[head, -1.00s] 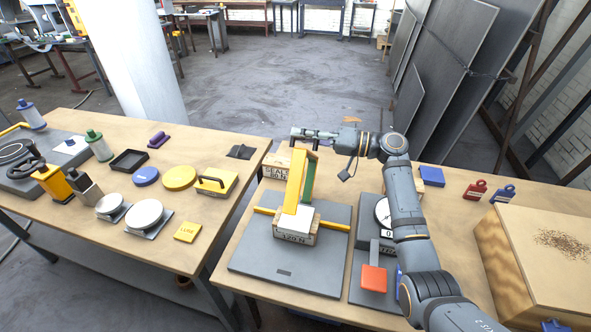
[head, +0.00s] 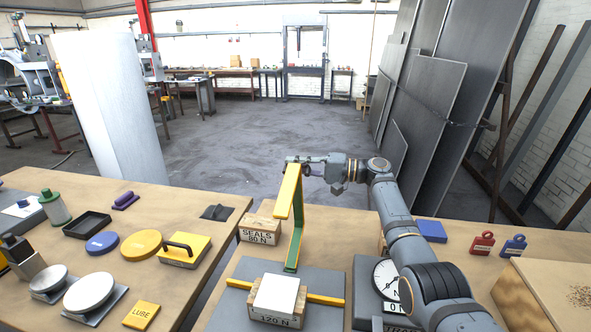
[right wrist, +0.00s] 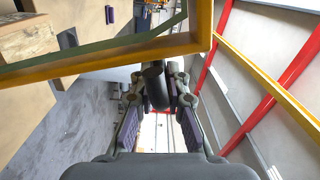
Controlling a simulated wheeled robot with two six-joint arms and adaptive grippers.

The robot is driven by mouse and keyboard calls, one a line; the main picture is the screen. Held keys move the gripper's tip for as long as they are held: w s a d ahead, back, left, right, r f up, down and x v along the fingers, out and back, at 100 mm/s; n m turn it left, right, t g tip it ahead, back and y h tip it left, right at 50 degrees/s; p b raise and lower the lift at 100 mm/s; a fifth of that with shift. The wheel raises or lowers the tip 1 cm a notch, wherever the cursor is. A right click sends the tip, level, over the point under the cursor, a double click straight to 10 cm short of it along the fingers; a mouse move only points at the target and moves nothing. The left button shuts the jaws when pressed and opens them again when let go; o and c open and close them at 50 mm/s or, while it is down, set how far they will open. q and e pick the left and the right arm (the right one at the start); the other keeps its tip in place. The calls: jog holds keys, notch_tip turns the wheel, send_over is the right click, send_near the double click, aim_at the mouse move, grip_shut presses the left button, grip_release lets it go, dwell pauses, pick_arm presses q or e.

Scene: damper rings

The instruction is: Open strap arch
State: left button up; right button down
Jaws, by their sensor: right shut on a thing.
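The strap arch (head: 290,190), yellow with a green inner face, stands raised at the back of the grey base plate (head: 228,303). Its yellow arm hangs above and behind a wooden block marked 120 N (head: 277,317) with a white pad (head: 276,294) on top. A yellow crossbar (head: 325,299) lies at the block's sides. My right gripper (head: 306,164) is at the arch's top corner, shut on a dark round grip of the arch. The right wrist view shows this grip (right wrist: 154,84) between the fingers, beside the yellow strap (right wrist: 100,62). My left gripper is out of view.
A wooden SEALS block (head: 259,236) stands left of the arch. A dial gauge (head: 387,278) stands right of the plate, close under my right arm. The left table holds a yellow disc (head: 141,243), a LUBE block (head: 141,315) and other parts. A gap separates the tables.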

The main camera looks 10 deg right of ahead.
dwell(0.3)
jog(key=c, duration=1.4)
grip_release()
jog(key=shift+o, duration=0.2)
jog(key=shift+d, duration=0.1)
jog(key=v, duration=1.1)
jog(key=shift+d, duration=0.35)
jog(key=shift+s, duration=0.15)
